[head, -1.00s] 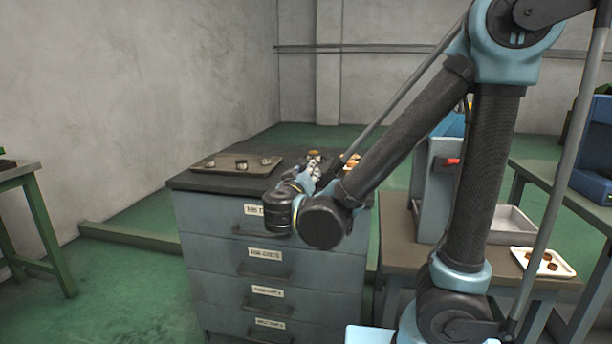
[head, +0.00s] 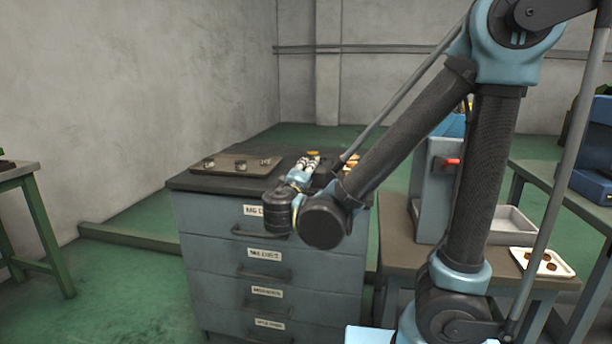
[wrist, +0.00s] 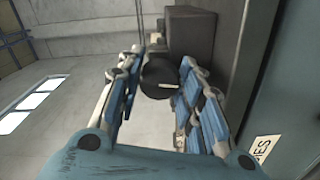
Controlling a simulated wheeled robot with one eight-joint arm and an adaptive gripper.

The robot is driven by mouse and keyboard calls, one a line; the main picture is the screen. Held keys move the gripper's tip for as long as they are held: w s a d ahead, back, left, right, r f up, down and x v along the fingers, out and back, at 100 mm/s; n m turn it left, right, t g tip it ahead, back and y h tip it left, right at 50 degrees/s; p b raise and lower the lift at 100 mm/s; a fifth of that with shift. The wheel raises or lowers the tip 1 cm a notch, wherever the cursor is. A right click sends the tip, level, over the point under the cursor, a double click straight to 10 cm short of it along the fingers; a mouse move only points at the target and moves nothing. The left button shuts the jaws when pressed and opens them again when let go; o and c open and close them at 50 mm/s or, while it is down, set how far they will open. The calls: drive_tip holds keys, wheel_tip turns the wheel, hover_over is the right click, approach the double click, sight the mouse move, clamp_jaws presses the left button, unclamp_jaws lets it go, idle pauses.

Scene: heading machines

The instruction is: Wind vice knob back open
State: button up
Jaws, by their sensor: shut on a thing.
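The vice knob (wrist: 158,76) is a dark round disc with a pale mark line, seen in the wrist view between my fingers. The dark grey vice body (wrist: 191,42) is behind and above it there. My gripper (wrist: 157,85) is shut on the knob, with its blue-padded fingers on either side. In the head view my gripper (head: 306,167) is at the front right of the cabinet top, beside the dark vice (head: 326,172). My forearm hides part of the vice, and the knob cannot be made out there.
The grey drawer cabinet (head: 265,264) bears a tray (head: 236,168) with several small dark parts at its left. A brass-coloured piece (head: 313,154) is behind my gripper. A bench to the right holds a grey machine (head: 432,190) and a white tray (head: 527,262).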

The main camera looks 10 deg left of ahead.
drive_tip(key=shift+n, duration=0.5)
drive_tip(key=o, duration=1.1)
drive_tip(key=shift+s, duration=0.2)
drive_tip(key=shift+s+a, duration=0.15)
drive_tip(key=shift+s, duration=2.75)
drive_tip(key=shift+s+a, duration=0.1)
drive_tip(key=shift+s, duration=2.8)
